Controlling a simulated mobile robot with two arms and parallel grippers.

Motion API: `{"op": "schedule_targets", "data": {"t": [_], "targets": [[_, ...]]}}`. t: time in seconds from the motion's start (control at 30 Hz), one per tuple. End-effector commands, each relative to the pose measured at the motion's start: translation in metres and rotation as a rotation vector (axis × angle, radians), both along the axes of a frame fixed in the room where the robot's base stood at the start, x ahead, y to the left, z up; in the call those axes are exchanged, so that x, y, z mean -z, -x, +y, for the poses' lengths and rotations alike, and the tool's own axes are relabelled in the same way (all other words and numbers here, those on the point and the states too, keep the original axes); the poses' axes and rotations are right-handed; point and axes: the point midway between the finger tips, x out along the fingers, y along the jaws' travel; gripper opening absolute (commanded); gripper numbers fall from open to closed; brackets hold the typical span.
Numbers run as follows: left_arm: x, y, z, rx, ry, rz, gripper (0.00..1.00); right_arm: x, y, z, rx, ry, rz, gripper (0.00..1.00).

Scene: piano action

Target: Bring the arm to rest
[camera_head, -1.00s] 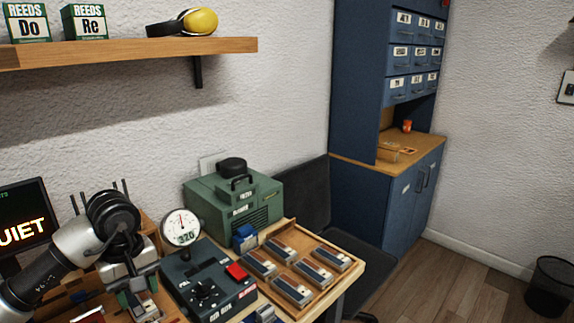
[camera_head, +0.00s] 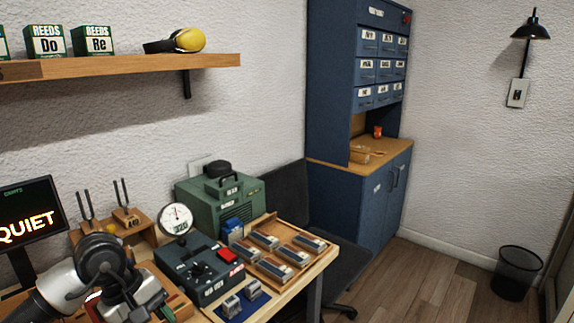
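My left arm comes in at the lower left of the head view, low over the workbench. Its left gripper (camera_head: 150,305) points down and right, at the bottom edge, in front of the dark control box (camera_head: 200,268) with the red button. Its fingertips are not clear, so I cannot tell whether it is open or shut, or whether it holds anything. A small green piece shows close beside it. My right gripper is not in view.
A wooden tray (camera_head: 264,270) holds several reed blocks. A blue mat (camera_head: 235,312) bears two grey pieces. A round gauge (camera_head: 176,219), a green machine (camera_head: 217,205), tuning forks (camera_head: 125,196) and a "QUIET" screen (camera_head: 27,212) stand around the arm.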

Motion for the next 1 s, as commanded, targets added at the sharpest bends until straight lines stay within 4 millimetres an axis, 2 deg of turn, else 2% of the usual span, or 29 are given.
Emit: {"op": "schedule_targets", "data": {"t": [0.1, 0.27, 0.4, 0.5, 0.6, 0.7, 0.8, 0.87, 0.9, 0.93, 1.0], "targets": [[0.005, 0.007, -0.037, -0.026, 0.177, 0.013, 0.47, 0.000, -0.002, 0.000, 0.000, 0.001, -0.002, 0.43], [0.000, 0.020, -0.093, -0.106, 0.489, 0.070, 0.47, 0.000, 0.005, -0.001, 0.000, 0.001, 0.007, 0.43], [-0.025, 0.036, -0.146, -0.264, 0.897, 0.218, 0.47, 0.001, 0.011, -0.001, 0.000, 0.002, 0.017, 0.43], [-0.055, 0.042, -0.167, -0.449, 1.239, 0.405, 0.47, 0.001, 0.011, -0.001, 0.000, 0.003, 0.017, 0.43], [-0.079, 0.038, -0.166, -0.671, 1.556, 0.632, 0.47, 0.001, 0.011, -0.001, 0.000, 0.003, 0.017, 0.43], [-0.090, 0.028, -0.146, -0.926, 1.842, 0.895, 0.47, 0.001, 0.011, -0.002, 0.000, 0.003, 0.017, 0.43], [-0.079, 0.017, -0.114, -1.217, 2.093, 1.176, 0.47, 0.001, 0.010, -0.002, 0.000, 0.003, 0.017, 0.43], [-0.062, 0.014, -0.093, -1.409, 2.224, 1.353, 0.47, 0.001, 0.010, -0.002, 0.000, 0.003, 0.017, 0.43], [-0.047, 0.014, -0.080, -1.545, 2.301, 1.469, 0.47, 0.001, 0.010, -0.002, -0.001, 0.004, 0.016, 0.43], [-0.034, 0.015, -0.070, 1.522, -2.168, -1.434, 0.47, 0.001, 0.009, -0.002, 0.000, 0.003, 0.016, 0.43], [0.002, 0.025, -0.049, 1.450, -1.859, -1.326, 0.47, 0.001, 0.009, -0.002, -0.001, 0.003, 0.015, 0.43]]}}
